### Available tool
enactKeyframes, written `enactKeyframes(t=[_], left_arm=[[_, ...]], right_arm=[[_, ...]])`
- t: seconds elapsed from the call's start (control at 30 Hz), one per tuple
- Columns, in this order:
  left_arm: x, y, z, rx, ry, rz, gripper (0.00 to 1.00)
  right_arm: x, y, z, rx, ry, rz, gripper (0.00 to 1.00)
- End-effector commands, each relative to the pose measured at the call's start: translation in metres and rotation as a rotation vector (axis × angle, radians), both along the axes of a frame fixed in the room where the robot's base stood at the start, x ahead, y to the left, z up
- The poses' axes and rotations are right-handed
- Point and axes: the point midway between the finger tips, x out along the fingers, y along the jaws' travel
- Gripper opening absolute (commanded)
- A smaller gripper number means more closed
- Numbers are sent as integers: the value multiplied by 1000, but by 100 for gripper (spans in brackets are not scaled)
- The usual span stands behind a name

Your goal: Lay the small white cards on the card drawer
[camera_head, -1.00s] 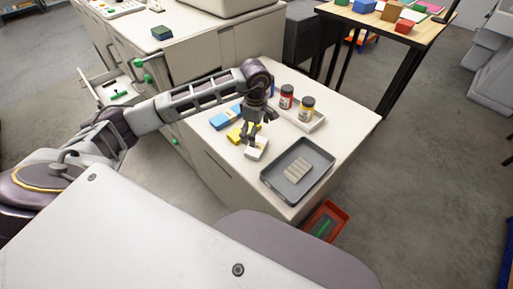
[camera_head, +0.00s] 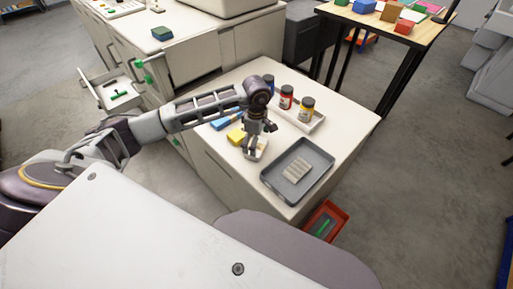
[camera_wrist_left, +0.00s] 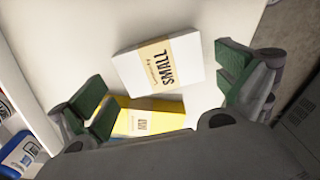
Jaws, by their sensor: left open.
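The small white cards (camera_wrist_left: 158,65) are a white pack with a tan band reading "SMALL", lying flat on the white cabinet top. In the head view the pack (camera_head: 258,153) is partly hidden under my left gripper (camera_head: 260,143). In the wrist view my left gripper (camera_wrist_left: 165,88) is open, with a green-padded finger on either side of the pack and apart from it. An open drawer (camera_head: 104,88) with a green object in it shows at the left; I cannot tell whether it is the card drawer. My right gripper is not in view.
A yellow pack (camera_wrist_left: 150,117) lies beside the white one, and a blue pack (camera_head: 226,119) is behind it. A grey tray (camera_head: 270,181) with several pale bars stands to the right. Jars (camera_head: 306,109) stand in a white tray behind. A red bin (camera_head: 338,212) is below.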

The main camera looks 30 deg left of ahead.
Motion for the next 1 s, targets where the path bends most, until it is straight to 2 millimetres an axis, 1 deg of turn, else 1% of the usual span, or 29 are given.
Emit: enactKeyframes(t=[0.1,0.3,0.8,1.0], left_arm=[[-2,-2,-13,0,3,1,100],[-1,-2,-28,-1,1,0,100],[-1,-1,-29,0,0,0,100],[-1,-1,-29,0,0,0,74]], right_arm=[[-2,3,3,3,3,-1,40],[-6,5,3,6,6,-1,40],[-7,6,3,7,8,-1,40],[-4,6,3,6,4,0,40]])
